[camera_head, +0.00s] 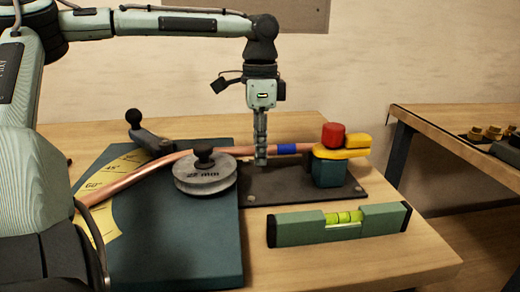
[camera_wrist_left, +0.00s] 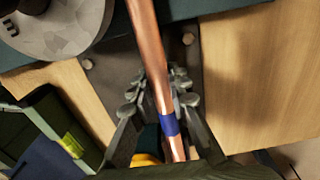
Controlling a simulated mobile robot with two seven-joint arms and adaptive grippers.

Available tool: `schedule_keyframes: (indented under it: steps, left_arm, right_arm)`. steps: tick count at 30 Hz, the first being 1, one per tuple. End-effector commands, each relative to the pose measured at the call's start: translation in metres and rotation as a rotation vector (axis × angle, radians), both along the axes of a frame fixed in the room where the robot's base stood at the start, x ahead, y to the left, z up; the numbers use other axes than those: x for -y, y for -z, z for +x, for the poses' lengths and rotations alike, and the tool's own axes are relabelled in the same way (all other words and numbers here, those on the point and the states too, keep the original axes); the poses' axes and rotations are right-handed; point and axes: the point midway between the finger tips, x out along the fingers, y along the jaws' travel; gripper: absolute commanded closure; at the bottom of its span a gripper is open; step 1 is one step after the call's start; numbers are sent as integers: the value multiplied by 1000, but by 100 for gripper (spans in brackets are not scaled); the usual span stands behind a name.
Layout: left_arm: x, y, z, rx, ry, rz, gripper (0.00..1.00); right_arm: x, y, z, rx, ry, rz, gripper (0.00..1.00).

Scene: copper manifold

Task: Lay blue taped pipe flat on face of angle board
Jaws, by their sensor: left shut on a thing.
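The copper pipe (camera_head: 130,180) has a band of blue tape (camera_head: 286,148) near its right end. It runs over the blue-grey angle board (camera_head: 190,255), passing behind the grey disc marked 22 mm (camera_head: 205,176), and bends down to the left. Its right end reaches the red and yellow clamp block (camera_head: 331,165); contact there is unclear. My left gripper (camera_head: 261,158) points down and is shut on the pipe just left of the tape. In the left wrist view the pipe (camera_wrist_left: 150,45) runs between the fingers, with the tape (camera_wrist_left: 170,125) beside them. My right gripper is not in view.
A dark base plate (camera_head: 285,185) carries the clamp block. A green spirit level (camera_head: 340,224) lies in front of it on the wooden table. A black-knobbed handle (camera_head: 145,135) stands behind the board. A second table (camera_head: 440,125) with small brass parts is at the right.

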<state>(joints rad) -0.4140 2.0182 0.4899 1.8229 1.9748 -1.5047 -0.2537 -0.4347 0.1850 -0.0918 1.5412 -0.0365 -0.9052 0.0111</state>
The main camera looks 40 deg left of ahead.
Motion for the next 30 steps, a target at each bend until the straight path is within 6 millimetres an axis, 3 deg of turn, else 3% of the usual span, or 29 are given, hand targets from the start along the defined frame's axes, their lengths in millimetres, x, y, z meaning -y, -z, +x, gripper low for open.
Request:
schedule_keyframes:
  steps: [14,30]
  left_arm:
    - [0,-22,1,3,-1,2,100]
    - [0,-54,1,2,0,1,100]
  right_arm:
    - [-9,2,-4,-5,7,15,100]
    - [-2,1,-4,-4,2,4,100]
